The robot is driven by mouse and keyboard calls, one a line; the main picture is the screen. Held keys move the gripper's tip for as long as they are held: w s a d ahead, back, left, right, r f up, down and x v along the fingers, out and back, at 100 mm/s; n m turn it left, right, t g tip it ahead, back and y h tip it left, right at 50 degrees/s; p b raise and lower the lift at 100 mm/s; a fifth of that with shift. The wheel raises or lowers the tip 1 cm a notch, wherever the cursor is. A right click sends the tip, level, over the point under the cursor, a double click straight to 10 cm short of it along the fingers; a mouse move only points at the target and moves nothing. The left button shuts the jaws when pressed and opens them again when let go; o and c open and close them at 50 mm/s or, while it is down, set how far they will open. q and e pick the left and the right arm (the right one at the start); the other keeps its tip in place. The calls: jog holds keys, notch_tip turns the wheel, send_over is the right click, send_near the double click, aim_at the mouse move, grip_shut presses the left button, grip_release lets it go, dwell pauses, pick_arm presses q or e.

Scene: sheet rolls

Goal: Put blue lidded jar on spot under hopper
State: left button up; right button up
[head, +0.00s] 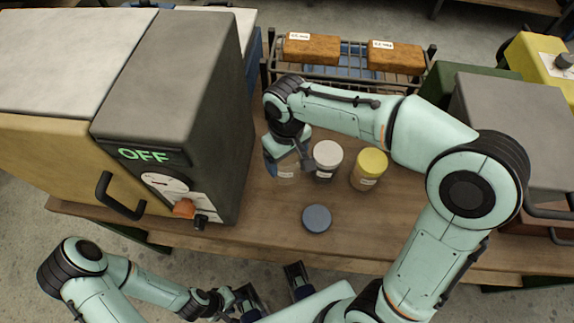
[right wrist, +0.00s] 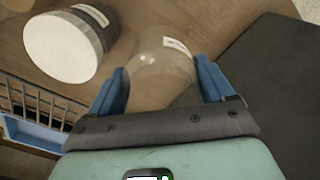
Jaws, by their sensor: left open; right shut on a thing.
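A clear open jar with a white label (right wrist: 160,75) is between the blue fingers of my right gripper (right wrist: 165,90) in the right wrist view. In the head view my right gripper (head: 287,158) is shut on this jar (head: 288,174), beside the grey machine; no lid shows on it. A flat blue-grey lid (head: 317,217) lies on the table in front of it. My left gripper (head: 270,293) is open and empty at the near table edge. I cannot make out a hopper or a spot under it.
A white-lidded jar (head: 327,160) and a yellow-lidded jar (head: 369,169) stand just right of the held jar. A grey machine reading OFF (head: 175,90) stands left. A wire rack (head: 345,76) with orange-brown blocks is behind. The wooden table (head: 265,225) is clear around the lid.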

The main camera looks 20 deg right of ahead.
jog(key=shift+f+b, duration=0.3)
jog(key=shift+f, duration=1.85)
jog(key=o, duration=1.1)
jog(key=shift+f, duration=0.15)
